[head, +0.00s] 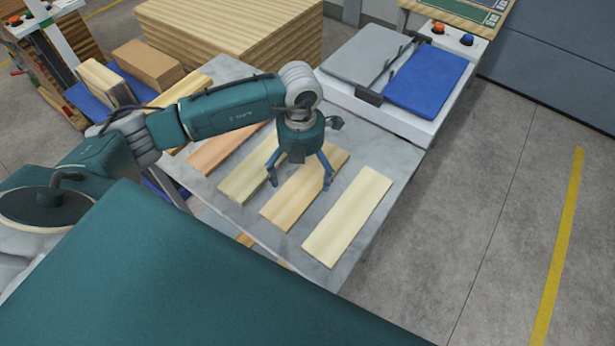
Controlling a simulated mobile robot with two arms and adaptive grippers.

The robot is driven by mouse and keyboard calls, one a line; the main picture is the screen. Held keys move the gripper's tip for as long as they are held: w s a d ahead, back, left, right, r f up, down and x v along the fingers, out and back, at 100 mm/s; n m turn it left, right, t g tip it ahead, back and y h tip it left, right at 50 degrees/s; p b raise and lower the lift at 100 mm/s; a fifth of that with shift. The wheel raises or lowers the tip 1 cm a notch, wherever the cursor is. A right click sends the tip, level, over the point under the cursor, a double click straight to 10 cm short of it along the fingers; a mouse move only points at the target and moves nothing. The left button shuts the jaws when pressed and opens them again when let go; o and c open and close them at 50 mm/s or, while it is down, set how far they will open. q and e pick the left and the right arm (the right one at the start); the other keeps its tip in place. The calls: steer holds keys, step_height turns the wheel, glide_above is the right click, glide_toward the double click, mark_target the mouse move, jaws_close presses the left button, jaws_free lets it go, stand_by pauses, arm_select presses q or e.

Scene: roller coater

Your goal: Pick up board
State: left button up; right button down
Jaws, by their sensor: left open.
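Several flat wooden boards lie side by side on a grey table (398,163). The rightmost is a pale board (347,216) lying apart from the others. Left of it is a tan board (295,203), then a yellowish board (246,178) and an orange-brown board (222,149). My left gripper (299,184) points down over the tan board, its two fingers spread wide across the board's width. The gripper is open and holds nothing. I cannot tell whether the fingertips touch the board or table. My right gripper is not in view.
A white machine (421,127) with a grey lid (364,53), a blue panel (426,80) and buttons stands at the table's far end. A large wood stack (232,38) is behind. Smaller wood blocks (147,63) lie at left. The floor at right, with a yellow line (561,240), is clear.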

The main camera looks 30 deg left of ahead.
arm_select(q)
steer(key=shift+f, duration=0.6)
steer(key=c, duration=1.1)
steer(key=shift+r, duration=0.1)
